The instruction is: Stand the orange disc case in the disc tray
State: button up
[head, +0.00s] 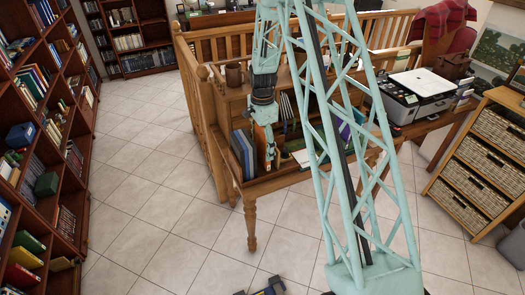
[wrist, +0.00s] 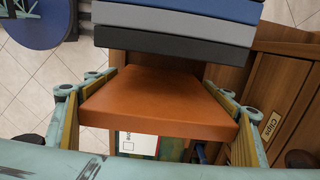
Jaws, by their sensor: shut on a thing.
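My gripper (head: 268,140) is over the left end of the wooden desk (head: 258,185). In the wrist view the orange disc case (wrist: 158,98) spans the space between the two fingers, and my gripper is shut on it. The case's broad orange face and near edge show. In the head view only a small orange patch shows at the fingertips. Upright blue and grey cases or binders (head: 242,153) stand just left of my gripper. I cannot clearly make out the disc tray.
Stacked-looking blue, grey and black spines (wrist: 175,42) lie just beyond the held case in the wrist view. A drawer labelled "Clips" (wrist: 270,128) is at the right. A printer (head: 420,88) stands on the desk's right part. A wooden railing (head: 208,130) runs behind the desk.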

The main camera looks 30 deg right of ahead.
aim_at(262, 129)
jog(key=shift+f, duration=1.1)
jog(key=o, duration=0.9)
jog(key=shift+f, duration=0.1)
jog(key=shift+r, duration=6.1)
